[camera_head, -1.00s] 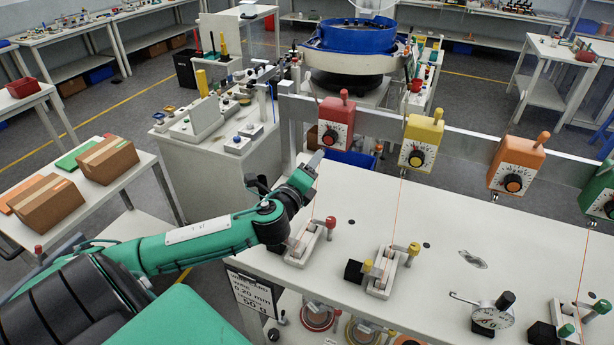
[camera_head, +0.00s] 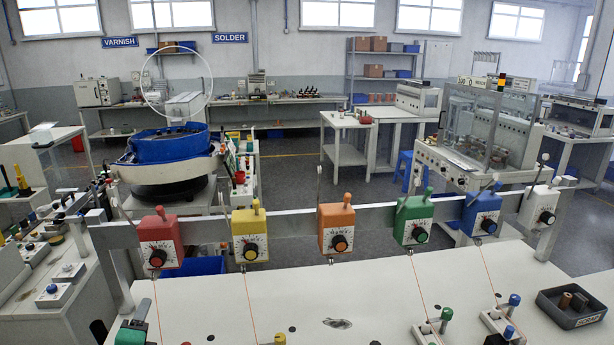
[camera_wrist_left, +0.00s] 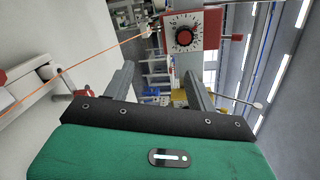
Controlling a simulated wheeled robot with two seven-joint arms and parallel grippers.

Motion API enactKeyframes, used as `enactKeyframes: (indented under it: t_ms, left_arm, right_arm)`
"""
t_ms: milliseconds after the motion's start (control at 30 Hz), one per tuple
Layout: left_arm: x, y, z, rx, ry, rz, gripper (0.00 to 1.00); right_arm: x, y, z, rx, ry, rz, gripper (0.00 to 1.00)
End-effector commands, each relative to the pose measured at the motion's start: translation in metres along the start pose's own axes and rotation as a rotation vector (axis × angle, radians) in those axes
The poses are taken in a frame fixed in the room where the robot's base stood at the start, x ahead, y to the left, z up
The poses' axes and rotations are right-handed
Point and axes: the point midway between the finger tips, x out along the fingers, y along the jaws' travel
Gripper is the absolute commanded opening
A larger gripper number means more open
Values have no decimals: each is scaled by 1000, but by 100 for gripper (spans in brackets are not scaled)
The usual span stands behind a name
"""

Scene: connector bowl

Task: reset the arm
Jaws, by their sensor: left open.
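My left gripper (camera_wrist_left: 160,82) is open in the left wrist view, its two grey fingers apart with nothing held between them. A red dial box (camera_wrist_left: 190,36) shows beyond the fingertips, and an orange wire (camera_wrist_left: 75,65) runs to the left of them, apart from the fingers. In the head view, a green part of my left arm shows at the lower left edge, below the red dial box (camera_head: 159,240); most of the arm is out of frame. My right gripper is in neither view.
Yellow (camera_head: 250,236), orange (camera_head: 337,229), green (camera_head: 413,220) and blue (camera_head: 482,213) dial boxes hang on a rail over the white table (camera_head: 290,300). A dark tray (camera_head: 572,308) stands at the right. A blue bowl machine (camera_head: 168,146) stands behind the rail.

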Motion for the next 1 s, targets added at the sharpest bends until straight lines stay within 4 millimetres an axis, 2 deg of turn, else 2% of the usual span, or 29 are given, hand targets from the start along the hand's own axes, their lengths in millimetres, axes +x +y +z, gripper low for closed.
enactKeyframes:
  t_ms: [33,200,400,600,900,1000]
  left_arm:
    - [-12,19,-11,-97,1,70,57]
    - [-63,82,-45,-462,-37,347,57]
    - [-139,140,-84,-850,-139,687,57]
    - [-206,169,-114,-1113,-257,953,57]
    - [-280,182,-145,-1359,-419,1236,57]
    - [-265,209,-156,-1338,-418,1232,57]
  right_arm:
    - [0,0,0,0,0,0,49]
    - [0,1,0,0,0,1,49]
    - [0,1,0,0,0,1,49]
    - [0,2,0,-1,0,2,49]
    - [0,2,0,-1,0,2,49]
    - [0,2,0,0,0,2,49]
